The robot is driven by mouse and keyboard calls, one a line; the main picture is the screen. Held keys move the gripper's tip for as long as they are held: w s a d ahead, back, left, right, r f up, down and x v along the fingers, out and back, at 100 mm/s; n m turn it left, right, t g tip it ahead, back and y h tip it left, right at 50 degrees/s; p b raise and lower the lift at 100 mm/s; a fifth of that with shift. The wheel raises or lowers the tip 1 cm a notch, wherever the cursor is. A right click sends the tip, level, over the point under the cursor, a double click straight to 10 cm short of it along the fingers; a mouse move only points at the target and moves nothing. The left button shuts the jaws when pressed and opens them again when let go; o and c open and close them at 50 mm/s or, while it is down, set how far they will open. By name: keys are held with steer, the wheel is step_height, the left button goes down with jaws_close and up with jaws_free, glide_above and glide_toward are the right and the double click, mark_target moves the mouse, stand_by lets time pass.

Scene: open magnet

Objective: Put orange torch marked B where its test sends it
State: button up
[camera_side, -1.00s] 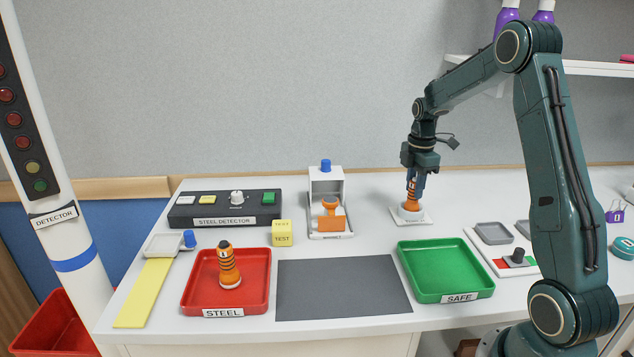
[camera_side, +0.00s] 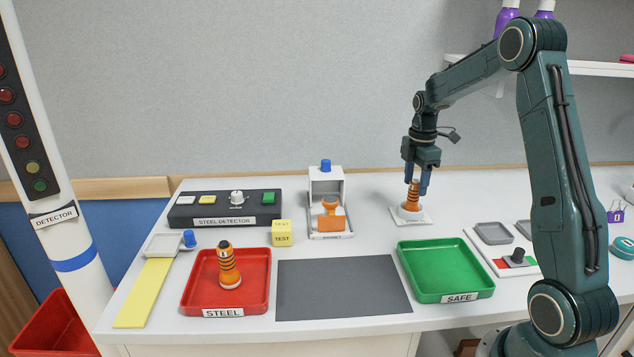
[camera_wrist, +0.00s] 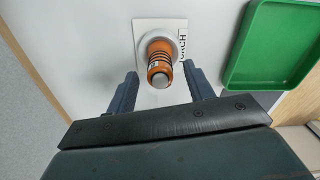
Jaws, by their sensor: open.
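An orange torch with dark bands (camera_side: 412,194) stands upright on a white plate with a round base (camera_side: 426,218) at the back right. It also shows in the wrist view (camera_wrist: 160,61), end towards the camera; no letter B can be read on it. My gripper (camera_side: 417,187) is open at the torch's upper end. In the wrist view its fingers (camera_wrist: 163,79) are spread to either side. A similar torch (camera_side: 229,268) stands in the red STEEL tray (camera_side: 190,294). The green SAFE tray (camera_side: 445,270) is empty, right of a dark grey mat (camera_side: 343,288).
The steel detector box (camera_side: 224,209), yellow TEST block (camera_side: 282,233) and a white stand with an orange piece (camera_side: 328,195) line the back. A yellow strip (camera_side: 143,293) lies left. The detector lamp column (camera_side: 70,240) stands far left. Bench between mat and gripper is clear.

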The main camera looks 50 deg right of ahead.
step_height(320, 180, up, 12)
steer(key=shift+r, duration=0.15)
stand_by(0.4)
stand_by(0.4)
steer(key=s+a+r+m+t+h, duration=0.1)
steer(key=s+a+r+m, duration=0.2)
steer(key=a, duration=0.6)
steer(key=s+a+r+m+t, duration=0.1)
steer(key=s+a+r+m, duration=0.15)
steer(key=a, duration=0.65)
steer(key=s+a+f+m+t, duration=0.1)
steer(key=s+a+f+m, duration=0.1)
steer(key=s+a, duration=0.3)
steer(key=s+a+f+m+t+y, duration=0.1)
steer(key=s+a+f+m+t, duration=0.1)
steer(key=s+a, duration=0.4)
steer(key=s+f+m, duration=0.1)
steer(key=s+m, duration=0.1)
steer(key=shift+s+a+t, duration=0.2)
steer(key=shift+s+t, duration=0.1)
steer(key=shift+s, duration=0.05)
